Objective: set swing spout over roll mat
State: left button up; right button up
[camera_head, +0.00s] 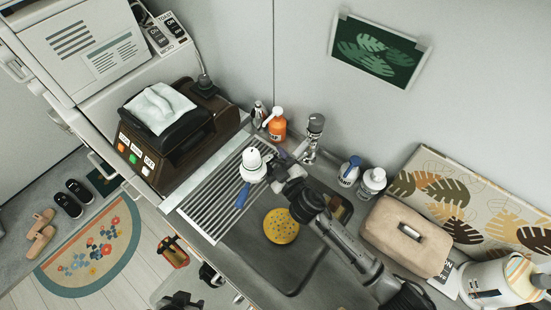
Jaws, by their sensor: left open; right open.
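The roll mat (208,194), a rack of grey slats, lies over the left part of the sink. The swing spout's white head (253,160), with a blue lever (242,196), is above the right part of the mat. The faucet's metal body (309,154) stands behind the sink. My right gripper (276,173) is open beside the white head, on its right side; its arm hides part of the spout, and I cannot tell if they touch. My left gripper (180,300) is open and low at the bottom edge, partly cut off, away from the sink.
A yellow sponge (281,226) lies in the sink basin (262,262). An orange pump bottle (276,125) and a pepper-mill-like bottle (315,126) stand behind it. White bottles (372,183) and a beige case (405,236) stand right. A brown toaster (178,140) is left of the mat.

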pick_arm(q)
jog(key=shift+f+b, duration=0.9)
jog(key=shift+b, duration=0.05)
pick_arm(e)
jog(key=v, duration=1.3)
jog(key=shift+s+d, duration=0.2)
jog(key=shift+s, duration=0.1)
